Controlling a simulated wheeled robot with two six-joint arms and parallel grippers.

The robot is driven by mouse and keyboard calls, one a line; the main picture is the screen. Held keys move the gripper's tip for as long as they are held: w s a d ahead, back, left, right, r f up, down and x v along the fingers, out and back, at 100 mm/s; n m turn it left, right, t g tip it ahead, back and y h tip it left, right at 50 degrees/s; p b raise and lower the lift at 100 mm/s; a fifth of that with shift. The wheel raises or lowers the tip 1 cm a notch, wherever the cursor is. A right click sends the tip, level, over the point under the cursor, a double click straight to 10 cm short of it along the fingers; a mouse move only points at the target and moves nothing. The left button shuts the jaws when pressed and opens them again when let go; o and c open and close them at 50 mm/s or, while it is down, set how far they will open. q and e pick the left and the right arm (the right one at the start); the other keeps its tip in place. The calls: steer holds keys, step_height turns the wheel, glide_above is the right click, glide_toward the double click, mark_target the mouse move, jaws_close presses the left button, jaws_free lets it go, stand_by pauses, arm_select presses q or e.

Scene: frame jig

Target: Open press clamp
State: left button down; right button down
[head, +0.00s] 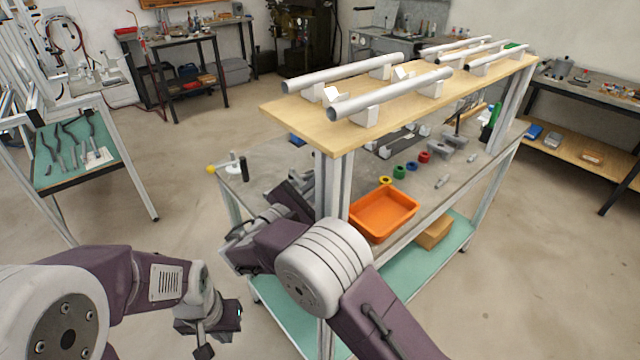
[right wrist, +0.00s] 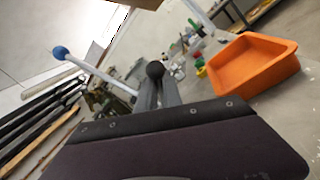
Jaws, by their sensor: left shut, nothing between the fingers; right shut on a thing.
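In the right wrist view, my right gripper (right wrist: 158,85) is shut on a black ball knob (right wrist: 155,70) at its fingertips. I take the knob for the press clamp's handle end; the rest of the clamp is hidden or too unclear to tell. In the head view, my right arm reaches to the near left end of the workbench (head: 265,160), and its links hide the fingertips. My left gripper (head: 204,346) is shut and empty, low in front of the bench and apart from it.
A pale lever with a blue ball (right wrist: 60,52) stands left of the held knob. An orange tray (head: 384,212) sits on the bench's near edge. A wooden shelf (head: 290,108) with metal tubes (head: 390,92) stands above the bench. A yellow knob (head: 210,169) sticks out at its left end.

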steer(key=shift+d+r+m, duration=0.15)
steer(key=shift+r+m, duration=0.05)
steer(key=shift+m, duration=0.1)
steer(key=c, duration=1.5)
jaws_free()
steer(key=shift+s+d, duration=0.2)
steer(key=shift+f, duration=0.1)
steer(key=shift+a, duration=0.15)
